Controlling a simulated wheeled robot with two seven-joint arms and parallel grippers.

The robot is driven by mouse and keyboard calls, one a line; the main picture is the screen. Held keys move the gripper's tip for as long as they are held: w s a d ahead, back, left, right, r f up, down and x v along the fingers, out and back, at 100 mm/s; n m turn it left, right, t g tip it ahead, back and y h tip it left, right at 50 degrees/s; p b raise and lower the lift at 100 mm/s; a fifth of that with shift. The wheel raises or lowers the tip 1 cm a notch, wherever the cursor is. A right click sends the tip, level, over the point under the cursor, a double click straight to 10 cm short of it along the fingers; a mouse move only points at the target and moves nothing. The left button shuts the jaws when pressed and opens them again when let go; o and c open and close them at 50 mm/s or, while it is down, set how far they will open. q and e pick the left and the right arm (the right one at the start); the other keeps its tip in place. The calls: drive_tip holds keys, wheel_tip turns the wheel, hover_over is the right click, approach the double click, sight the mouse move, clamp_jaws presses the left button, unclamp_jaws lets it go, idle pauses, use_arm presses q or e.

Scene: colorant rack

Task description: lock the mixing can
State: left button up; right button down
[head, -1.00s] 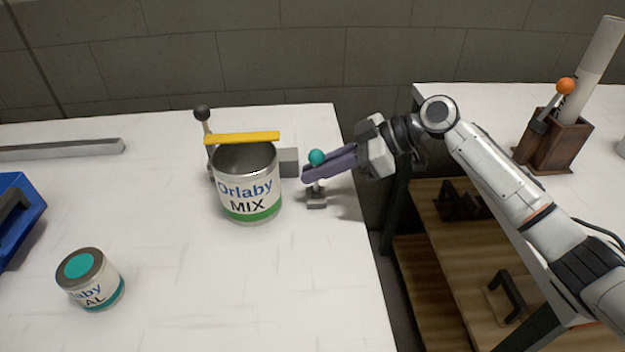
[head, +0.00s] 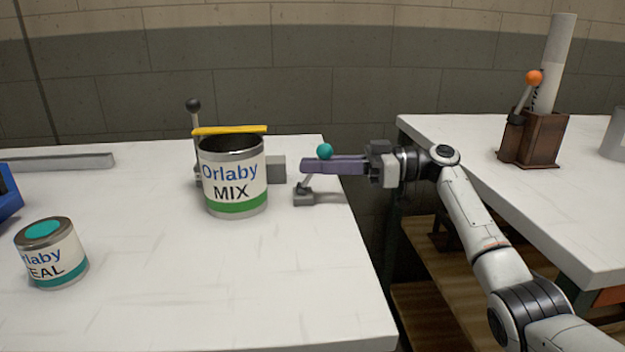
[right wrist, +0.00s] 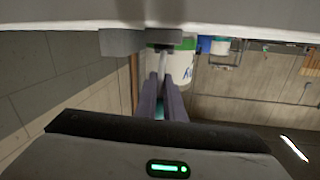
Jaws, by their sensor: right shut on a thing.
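The mixing can (head: 233,182), labelled Orlaby MIX with a green band, stands upright on the white table with its dark open top showing. A yellow bar (head: 230,130) lies across its rim, and a lever with a black knob (head: 193,105) stands at its left. Right of the can is a small lever with a teal knob (head: 324,151) on a grey base (head: 304,197); it leans to the right. My right gripper (head: 308,165) is shut on this lever just below the knob. In the right wrist view its purple fingers (right wrist: 165,95) close around the rod. My left gripper is out of view.
A grey block (head: 276,169) stands beside the can. A small Orlaby can with a teal lid spot (head: 50,255) is at the front left. A grey bar (head: 62,162) lies behind it. The right table holds a brown box with an orange-knobbed lever (head: 533,78). The front middle is clear.

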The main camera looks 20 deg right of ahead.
drive_tip(key=shift+d+r, duration=0.35)
drive_tip(key=shift+r, duration=0.25)
drive_tip(key=shift+t, duration=0.3)
drive_tip(key=c, duration=1.7)
unclamp_jaws()
drive_tip(key=shift+d, duration=0.1)
drive_tip(key=shift+o, duration=0.2)
drive_tip(key=shift+f, duration=0.2)
wheel_tip(320, 180, up, 10)
drive_tip(key=shift+r+p, duration=0.1)
drive_tip(key=shift+p, duration=0.65)
